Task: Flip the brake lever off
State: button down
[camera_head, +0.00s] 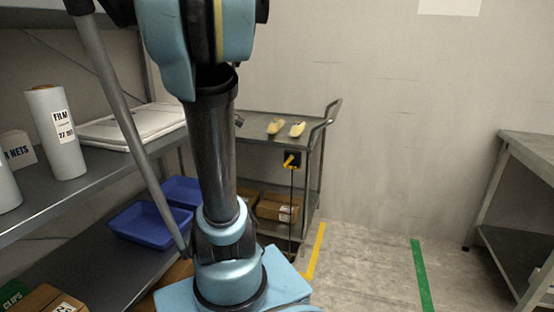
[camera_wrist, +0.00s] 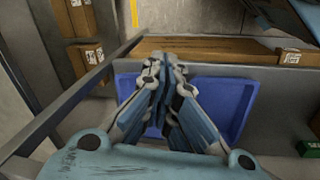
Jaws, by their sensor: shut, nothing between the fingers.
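The brake lever (camera_head: 291,161) is a small yellow handle on a black box, mounted at the near right side of the grey cart (camera_head: 312,166). In the head view it slants; I cannot tell its exact setting. My gripper (camera_wrist: 158,68) shows in the wrist view with its fingers together, empty, above a blue bin (camera_wrist: 240,98). It is away from the lever, which I cannot make out in the wrist view. In the head view my arm stands in front and my gripper cannot be seen.
Two pale yellow objects (camera_head: 297,129) lie on the cart top. A shelf (camera_head: 95,170) on the left carries a film roll (camera_head: 54,135). A grey bench (camera_head: 530,145) stands at right. The floor between cart and bench is clear, with yellow (camera_head: 316,252) and green (camera_head: 421,275) stripes.

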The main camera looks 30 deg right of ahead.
aim_at(289, 160)
jog(key=w+d+n, duration=0.1)
jog(key=w+d, duration=0.2)
jog(key=d, duration=0.4)
jog(key=w+d+n+g, duration=0.1)
jog(key=w+d, duration=0.3)
jog(key=d, duration=0.4)
jog(key=w+d+r+n, duration=0.1)
jog(key=w+d, duration=0.3)
jog(key=d, duration=0.4)
jog(key=shift+w+d+n+g+h, duration=0.3)
jog(key=shift+n+h, duration=0.1)
jog(key=shift+n, duration=0.5)
jog(key=shift+f, duration=0.1)
jog(key=s+d+x, duration=0.2)
jog(key=x, duration=1)
